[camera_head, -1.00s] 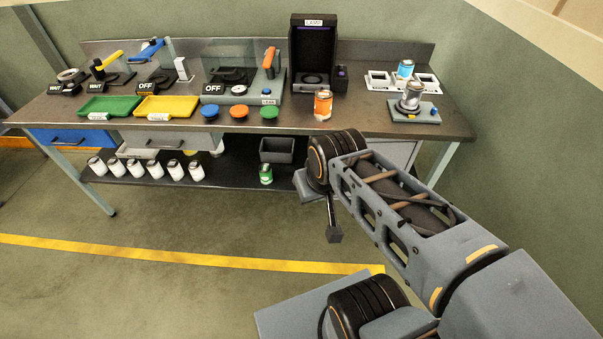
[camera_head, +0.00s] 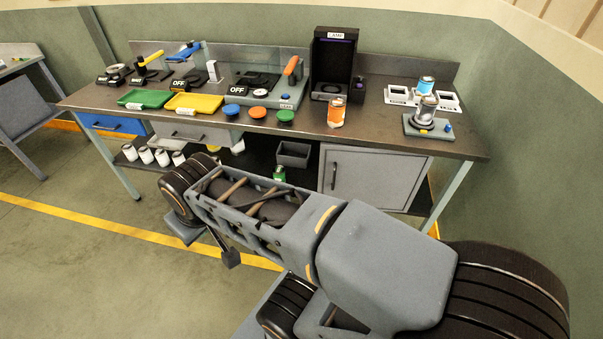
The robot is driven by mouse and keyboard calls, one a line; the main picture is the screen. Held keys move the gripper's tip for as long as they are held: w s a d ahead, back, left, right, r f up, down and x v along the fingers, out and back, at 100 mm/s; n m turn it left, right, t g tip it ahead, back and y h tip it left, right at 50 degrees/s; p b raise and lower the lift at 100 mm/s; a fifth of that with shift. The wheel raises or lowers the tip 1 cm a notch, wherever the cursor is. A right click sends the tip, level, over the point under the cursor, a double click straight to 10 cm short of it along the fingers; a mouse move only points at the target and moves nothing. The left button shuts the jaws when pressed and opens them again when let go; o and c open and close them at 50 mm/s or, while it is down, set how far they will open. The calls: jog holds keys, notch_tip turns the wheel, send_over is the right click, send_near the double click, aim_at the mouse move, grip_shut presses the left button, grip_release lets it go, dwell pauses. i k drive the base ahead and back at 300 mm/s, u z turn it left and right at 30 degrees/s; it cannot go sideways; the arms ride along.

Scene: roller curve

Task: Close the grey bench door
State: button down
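The grey bench door (camera_head: 372,178) is under the right part of the bench, with a dark upright handle (camera_head: 334,175) near its left edge. It looks about flush with the bench front; I cannot tell whether a small gap is left. My arm stretches across the lower middle, in front of and below the door, and hides none of its handle. A dark rod with a small block hangs under the arm at the left, possibly part of my gripper (camera_head: 230,258). It is well apart from the door, and its fingers cannot be made out.
The bench top (camera_head: 380,140) holds trays, buttons, an orange can (camera_head: 336,112) and a black box (camera_head: 332,65). A dark bin (camera_head: 293,154), a green can (camera_head: 279,173) and several white cans are on the lower shelf. The floor at left is clear.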

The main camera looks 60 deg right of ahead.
aim_at(387, 180)
jog(key=i, duration=1.05)
jog(key=z, duration=2)
